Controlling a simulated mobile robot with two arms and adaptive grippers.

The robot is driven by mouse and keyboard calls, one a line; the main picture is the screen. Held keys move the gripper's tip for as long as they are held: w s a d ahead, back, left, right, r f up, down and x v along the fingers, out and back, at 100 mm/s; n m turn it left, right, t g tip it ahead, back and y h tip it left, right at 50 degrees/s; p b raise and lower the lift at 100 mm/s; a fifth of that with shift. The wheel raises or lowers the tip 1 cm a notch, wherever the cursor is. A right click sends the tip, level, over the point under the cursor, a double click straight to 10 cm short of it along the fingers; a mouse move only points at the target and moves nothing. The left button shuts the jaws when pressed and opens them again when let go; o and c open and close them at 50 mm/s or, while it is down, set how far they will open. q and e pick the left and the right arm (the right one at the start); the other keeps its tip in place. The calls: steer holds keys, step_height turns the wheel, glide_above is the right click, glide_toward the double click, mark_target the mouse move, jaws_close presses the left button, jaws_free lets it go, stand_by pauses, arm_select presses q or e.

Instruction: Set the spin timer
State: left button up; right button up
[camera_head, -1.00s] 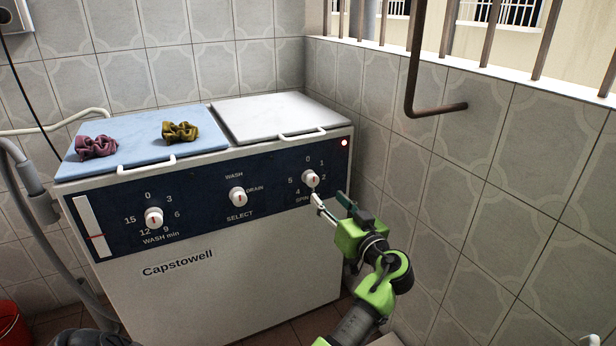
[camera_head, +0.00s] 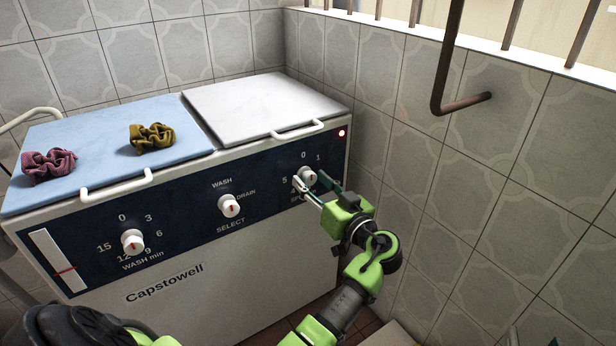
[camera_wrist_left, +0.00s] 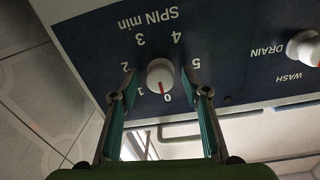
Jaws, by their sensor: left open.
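The white spin timer knob (camera_head: 307,175) is at the right of the washer's dark blue panel. It also shows in the left wrist view (camera_wrist_left: 160,72), its red mark toward the 0 of a dial numbered 0 to 5. My left gripper (camera_head: 309,187) is open in front of the knob. In the left wrist view its two fingertips (camera_wrist_left: 160,82) are on either side of the knob, with a gap showing on each side. Whether they reach its depth is unclear. A small dark piece at the bottom right edge may be my right gripper (camera_head: 514,336); its jaws are hidden.
The wash timer knob (camera_head: 132,241) and the selector knob (camera_head: 229,206) are further left on the panel. The tiled wall (camera_head: 420,190) is close on the right.

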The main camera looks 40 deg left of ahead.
arm_select(q)
steer(key=shift+c, duration=0.4)
arm_select(e)
steer(key=shift+d, duration=0.1)
arm_select(q)
steer(key=c, duration=1)
steer(key=shift+c, duration=0.2)
arm_select(e)
steer(key=shift+f, duration=0.15)
